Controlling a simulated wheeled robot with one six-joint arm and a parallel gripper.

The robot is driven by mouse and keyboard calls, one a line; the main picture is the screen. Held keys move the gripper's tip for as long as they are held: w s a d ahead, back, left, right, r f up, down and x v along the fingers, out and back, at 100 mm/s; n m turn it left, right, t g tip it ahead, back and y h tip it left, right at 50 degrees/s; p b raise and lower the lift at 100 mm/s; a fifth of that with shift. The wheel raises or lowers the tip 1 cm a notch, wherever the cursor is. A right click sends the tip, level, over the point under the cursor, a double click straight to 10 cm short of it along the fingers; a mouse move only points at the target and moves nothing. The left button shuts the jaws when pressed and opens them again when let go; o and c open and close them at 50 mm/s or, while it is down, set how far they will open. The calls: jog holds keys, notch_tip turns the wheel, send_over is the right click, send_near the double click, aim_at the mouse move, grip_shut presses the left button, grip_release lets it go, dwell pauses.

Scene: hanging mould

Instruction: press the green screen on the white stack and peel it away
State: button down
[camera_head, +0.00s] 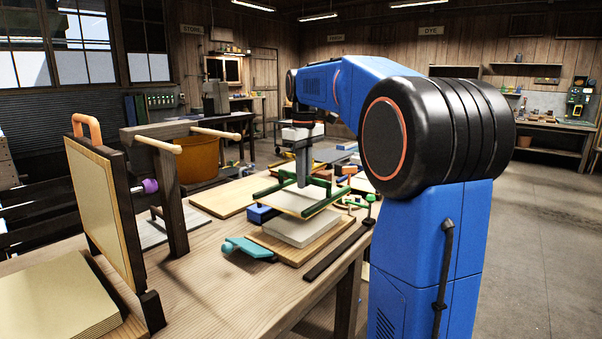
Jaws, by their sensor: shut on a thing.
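The green screen (322,205) is a pale sheet in a green frame, with a green bar across its top. My gripper (303,183) points down at the middle of the screen and is shut on it; the exact grip is hard to make out. The white stack (300,230) lies on a wooden board directly below the screen. The screen appears to be slightly above the stack, with a narrow gap at the front. The screen hides the stack's rear part.
A teal clamp-like tool (248,248) lies left of the stack, and a blue block (262,214) sits behind it. A dark bar (338,252) lies right of the board. An upright framed panel (108,205) with an orange handle stands at left.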

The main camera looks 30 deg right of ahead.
aim_at(304, 195)
jog(key=shift+f, duration=3)
jog(key=c, duration=2.4)
grip_release()
grip_shut()
jog(key=shift+s+f, duration=0.1)
jog(key=shift+f, duration=0.85)
jog(key=shift+r, duration=0.25)
jog(key=shift+r, duration=0.45)
jog(key=shift+r, duration=0.7)
